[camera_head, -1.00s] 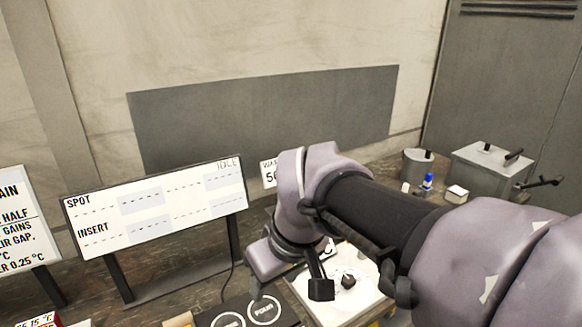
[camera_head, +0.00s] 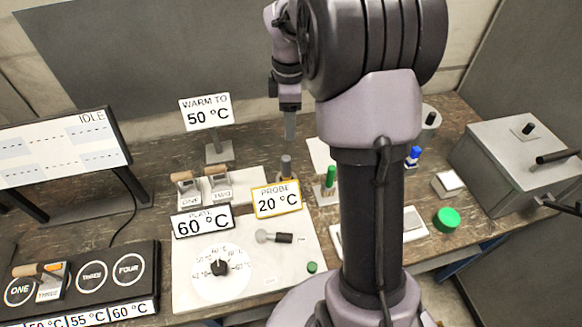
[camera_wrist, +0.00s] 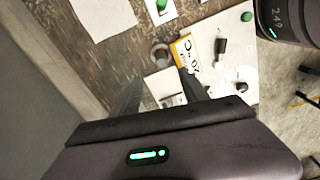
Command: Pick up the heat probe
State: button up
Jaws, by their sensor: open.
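A grey upright cylinder, which looks like the heat probe (camera_head: 286,166), stands just behind the yellow-edged PROBE 20 °C sign (camera_head: 277,199). The sign hides its lower part. In the wrist view a dark round-topped thing (camera_wrist: 160,52) beside the same sign looks like this probe seen from above. My gripper (camera_head: 289,124) points down above and slightly behind the probe, clear of it. In the wrist view my gripper (camera_wrist: 157,88) has its two fingers spread, with nothing between them.
The plate box (camera_head: 255,285) with a dial, a lever and the PLATE 60 °C sign (camera_head: 203,221) lies in front. Handled blocks (camera_head: 186,190) stand left of the probe. A green-capped tube (camera_head: 330,178) stands close on its right. The WARM TO sign (camera_head: 206,112) stands behind left.

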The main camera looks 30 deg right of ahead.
aim_at(286, 158)
notch_tip(286, 158, down, 10)
jog(key=b, duration=0.3)
jog(key=shift+a+f, duration=0.15)
jog(key=shift+f, duration=0.1)
jog(key=f, duration=0.1)
jog(key=f+b, duration=0.1)
jog(key=f, duration=0.1)
jog(key=f+b, duration=0.1)
jog(key=f, duration=0.1)
jog(key=shift+w+a+f, duration=0.15)
jog(key=shift+a+f, duration=0.05)
jog(key=shift+a, duration=0.1)
jog(key=shift+r, duration=0.1)
jog(key=shift+c, duration=1.1)
grip_shut()
